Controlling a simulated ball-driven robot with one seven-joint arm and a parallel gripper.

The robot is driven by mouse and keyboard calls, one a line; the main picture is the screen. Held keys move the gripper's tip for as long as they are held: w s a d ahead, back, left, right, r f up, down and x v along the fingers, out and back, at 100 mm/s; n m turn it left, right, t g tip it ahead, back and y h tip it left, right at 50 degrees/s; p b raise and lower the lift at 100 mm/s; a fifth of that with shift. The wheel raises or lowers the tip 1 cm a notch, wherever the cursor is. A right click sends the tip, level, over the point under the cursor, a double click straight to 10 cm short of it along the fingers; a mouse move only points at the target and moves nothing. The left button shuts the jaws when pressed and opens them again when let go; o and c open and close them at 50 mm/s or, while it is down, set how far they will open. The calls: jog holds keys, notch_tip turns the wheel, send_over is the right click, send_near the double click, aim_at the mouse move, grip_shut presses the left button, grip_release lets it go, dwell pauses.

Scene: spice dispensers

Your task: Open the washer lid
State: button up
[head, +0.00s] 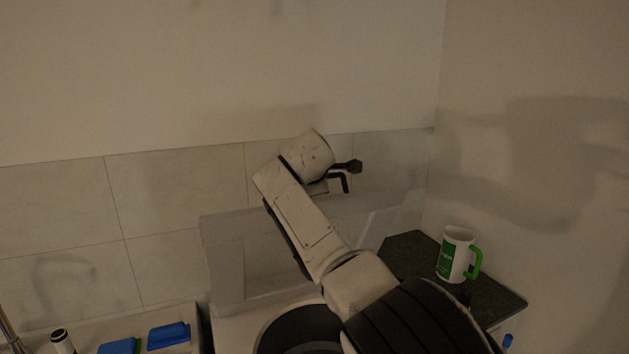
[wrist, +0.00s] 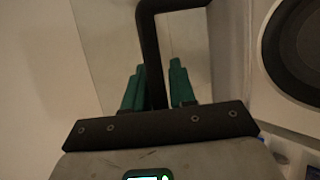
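The white washer (head: 228,332) stands below the tiled wall in the head view. Its pale lid (head: 224,265) appears raised, standing upright behind the round dark drum opening (head: 285,335). The drum opening also shows at the right of the wrist view (wrist: 305,50). My gripper (head: 350,174) is above the upper edge of the lid, close to the wall; I cannot tell whether it touches the lid. My arm hides part of the lid and drum.
A dark counter (head: 410,250) right of the washer holds a white and green mug (head: 454,254). At lower left are blue objects (head: 168,336) and a white bottle with a dark top (head: 62,342). Walls stand close behind and at the right.

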jog(key=shift+s+r, duration=0.1)
jog(key=shift+b+v, duration=0.9)
jog(key=shift+v, duration=0.15)
jog(key=b+v, duration=0.2)
jog(key=v, duration=0.6)
jog(key=shift+s+b, duration=0.25)
jog(key=shift+b, duration=0.1)
jog(key=shift+s, duration=0.1)
